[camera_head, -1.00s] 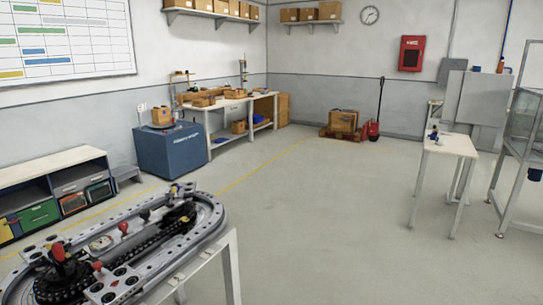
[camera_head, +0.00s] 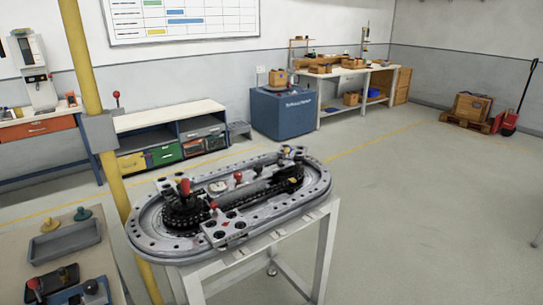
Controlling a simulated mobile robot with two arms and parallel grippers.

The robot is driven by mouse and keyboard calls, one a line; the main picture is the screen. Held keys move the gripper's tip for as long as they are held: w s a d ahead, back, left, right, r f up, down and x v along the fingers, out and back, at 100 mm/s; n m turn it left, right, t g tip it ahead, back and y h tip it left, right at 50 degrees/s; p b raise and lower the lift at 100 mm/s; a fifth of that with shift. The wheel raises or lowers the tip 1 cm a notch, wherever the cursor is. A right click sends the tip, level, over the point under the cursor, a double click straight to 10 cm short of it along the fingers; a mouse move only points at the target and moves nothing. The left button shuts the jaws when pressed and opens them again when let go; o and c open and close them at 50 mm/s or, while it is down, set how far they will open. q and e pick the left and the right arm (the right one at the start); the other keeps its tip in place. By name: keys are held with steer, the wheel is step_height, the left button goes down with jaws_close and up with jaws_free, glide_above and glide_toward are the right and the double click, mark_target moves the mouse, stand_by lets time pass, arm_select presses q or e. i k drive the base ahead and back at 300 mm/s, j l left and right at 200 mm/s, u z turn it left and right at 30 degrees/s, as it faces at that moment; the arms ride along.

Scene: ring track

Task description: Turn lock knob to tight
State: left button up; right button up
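The oval ring track (camera_head: 310,205) stands on a pale metal-legged table in the middle of the view, with a dark chain inside it. A large red-topped knob (camera_head: 184,187) stands upright near its left end. A smaller red knob (camera_head: 238,177) is near the middle, and another red knob (camera_head: 213,205) is at the front. Neither gripper is in view.
A yellow post (camera_head: 88,60) rises left of the track. A bench with a grey tray (camera_head: 60,242) is at the lower left. A low shelf unit (camera_head: 170,115) and a blue cabinet (camera_head: 283,115) stand behind. The floor (camera_head: 430,220) to the right is open.

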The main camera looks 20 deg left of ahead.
mark_target(238, 175)
steer(key=i+j+u, duration=0.2)
steer(key=j+u, duration=0.25)
steer(key=i+j+u, duration=0.2)
steer(key=u, duration=0.25)
steer(key=i+l, duration=0.05)
